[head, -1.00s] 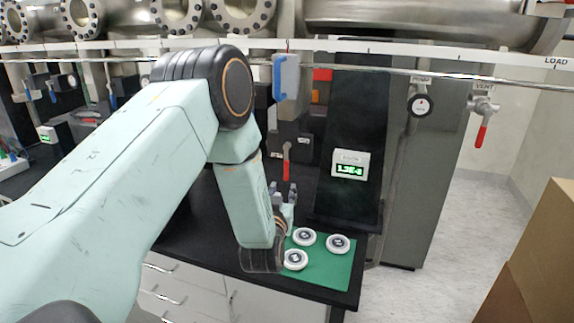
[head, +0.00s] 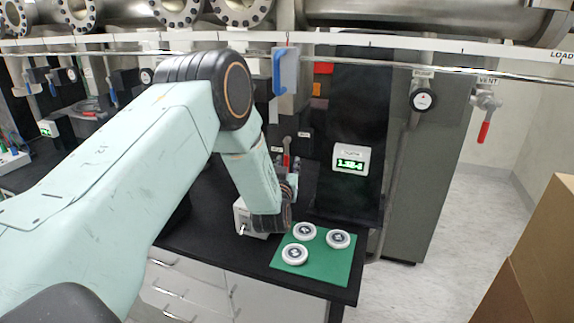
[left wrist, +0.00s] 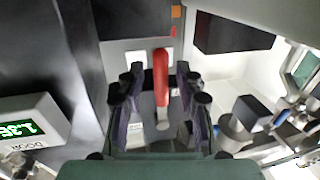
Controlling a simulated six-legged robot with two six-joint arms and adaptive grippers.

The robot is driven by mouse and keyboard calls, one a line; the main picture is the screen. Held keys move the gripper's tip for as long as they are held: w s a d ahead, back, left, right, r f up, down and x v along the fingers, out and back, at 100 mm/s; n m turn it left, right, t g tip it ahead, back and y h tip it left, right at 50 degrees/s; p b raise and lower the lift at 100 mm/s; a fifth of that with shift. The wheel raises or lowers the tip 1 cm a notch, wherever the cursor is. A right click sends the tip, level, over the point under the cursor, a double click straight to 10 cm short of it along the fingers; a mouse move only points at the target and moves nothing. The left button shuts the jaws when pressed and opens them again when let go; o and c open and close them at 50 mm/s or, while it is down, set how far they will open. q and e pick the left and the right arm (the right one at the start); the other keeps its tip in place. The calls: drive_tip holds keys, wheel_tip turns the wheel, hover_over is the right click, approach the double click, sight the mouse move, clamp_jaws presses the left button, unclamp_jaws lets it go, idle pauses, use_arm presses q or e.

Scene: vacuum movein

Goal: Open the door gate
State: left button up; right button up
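A red lever handle (left wrist: 161,75) on a dark panel, apparently the gate's handle, is in the middle of the left wrist view. In the head view the red handle (head: 286,158) shows just beyond my left gripper (head: 293,180). In the left wrist view the fingers of my left gripper (left wrist: 158,92) are spread apart, one on each side of the handle. Gaps show between the fingers and the handle. The head view hides most of the gate and lever behind my left arm. My right gripper is in neither view.
A green mat (head: 325,263) with three white discs lies at the bench corner. A black panel with a gauge display (head: 351,159) stands to the right of the handle. A blue bracket (head: 286,72) hangs above. Cardboard boxes (head: 535,245) stand at the right.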

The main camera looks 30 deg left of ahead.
use_arm(q)
drive_tip(key=shift+w+a+f, duration=0.1)
drive_tip(key=shift+w+a, duration=0.05)
drive_tip(key=c, duration=0.4)
clamp_jaws()
